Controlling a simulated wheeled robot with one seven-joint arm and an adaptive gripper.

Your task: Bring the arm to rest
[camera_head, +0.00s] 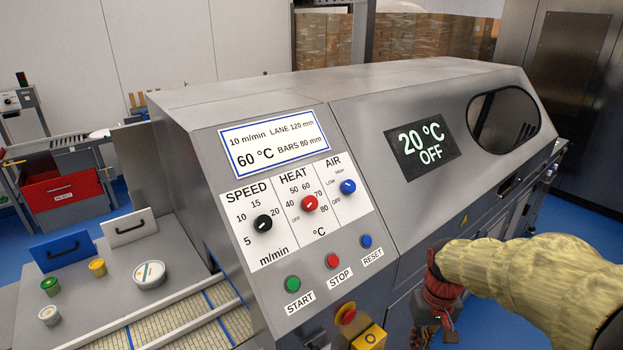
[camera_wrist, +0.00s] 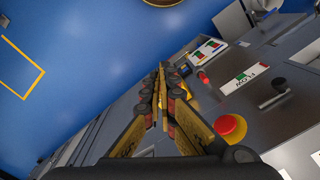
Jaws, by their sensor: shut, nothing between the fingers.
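My arm (camera_head: 530,275), in a pale yellow cover, reaches in from the right side of the head view, in front of the machine's right half. My gripper (camera_head: 424,335) hangs low at its end, close to the machine's front, and is partly cut off by the bottom edge. In the wrist view my gripper (camera_wrist: 161,72) shows its two fingers closed together with nothing between them. The fingers appear clear of the panel to their right; whether they touch the machine's front behind them I cannot tell.
The steel machine (camera_head: 300,88) has three knobs, START, STOP and RESET buttons, and a red emergency stop (camera_head: 348,314); a red stop button (camera_wrist: 230,126) is near my fingers in the wrist view. Its display (camera_head: 423,142) reads 20 °C OFF. Tubs (camera_head: 149,275) stand left. Blue floor (camera_wrist: 90,50) is open.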

